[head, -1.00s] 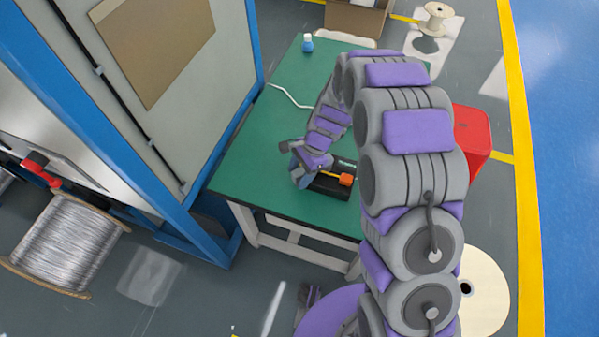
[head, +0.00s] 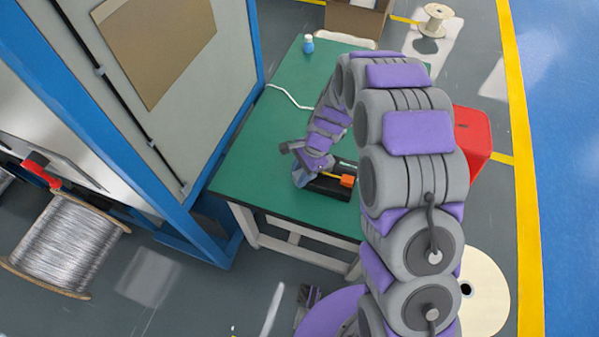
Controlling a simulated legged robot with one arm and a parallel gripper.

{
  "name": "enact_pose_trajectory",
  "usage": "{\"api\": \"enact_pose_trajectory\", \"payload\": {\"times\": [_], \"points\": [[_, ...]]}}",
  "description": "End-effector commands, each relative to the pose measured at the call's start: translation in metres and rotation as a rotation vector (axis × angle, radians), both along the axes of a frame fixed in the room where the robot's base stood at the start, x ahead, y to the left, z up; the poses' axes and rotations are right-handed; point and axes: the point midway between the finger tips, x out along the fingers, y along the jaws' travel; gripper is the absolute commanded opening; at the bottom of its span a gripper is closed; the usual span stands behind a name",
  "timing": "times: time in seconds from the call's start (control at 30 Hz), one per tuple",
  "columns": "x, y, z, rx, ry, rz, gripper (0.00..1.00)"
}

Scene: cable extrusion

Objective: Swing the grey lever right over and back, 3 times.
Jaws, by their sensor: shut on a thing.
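My gripper (head: 300,176) is at the left end of a small black device (head: 327,187) on the green table (head: 255,180). The device has an orange block (head: 347,180) and a yellow strip on its right part. The grey lever cannot be made out apart from my gripper, which covers that end of the device. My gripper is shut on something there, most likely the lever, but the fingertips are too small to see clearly.
A blue-framed cabinet (head: 215,165) stands close on the left of the table. A blue-capped bottle (head: 308,44) and a white cable (head: 288,95) are on the table's far part. A red bin (head: 472,140) stands on the right. The table's left front is clear.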

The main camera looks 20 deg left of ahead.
Motion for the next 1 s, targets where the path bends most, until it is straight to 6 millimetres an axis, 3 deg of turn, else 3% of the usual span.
{"api": "enact_pose_trajectory", "payload": {"times": [0.47, 1.0], "points": [[0.01, 0.008, 0.006, 0.0, -0.004, -0.118, 0.0], [0.052, 0.027, 0.007, 0.0, -0.007, -0.604, 0.0]]}}
